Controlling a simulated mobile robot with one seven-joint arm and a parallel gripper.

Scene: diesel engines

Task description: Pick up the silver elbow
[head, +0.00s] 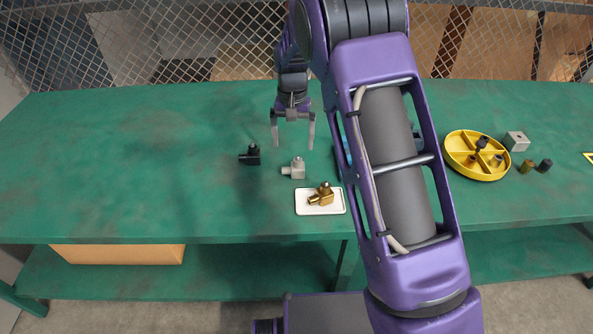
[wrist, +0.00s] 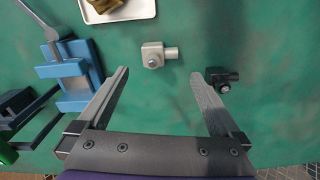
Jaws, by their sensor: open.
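The silver elbow (head: 295,169) lies on the green bench, just behind the white tray in the head view. It shows in the wrist view (wrist: 153,55) beyond and between the fingertips, with its side arm pointing right. My gripper (head: 293,143) is open and empty above the bench, behind the silver elbow in the head view. The fingers (wrist: 160,75) hold nothing in the wrist view. A black elbow (head: 251,156) lies to the left of the silver one. In the wrist view the black elbow (wrist: 221,80) is close to the right fingertip.
A white tray (head: 301,209) holds a brass elbow (head: 322,195). A blue vise (wrist: 68,72) stands left of the fingers in the wrist view. A yellow divided dish (head: 459,170) with small parts, a grey block (head: 516,141) and two caps are at right. The bench's left side is clear.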

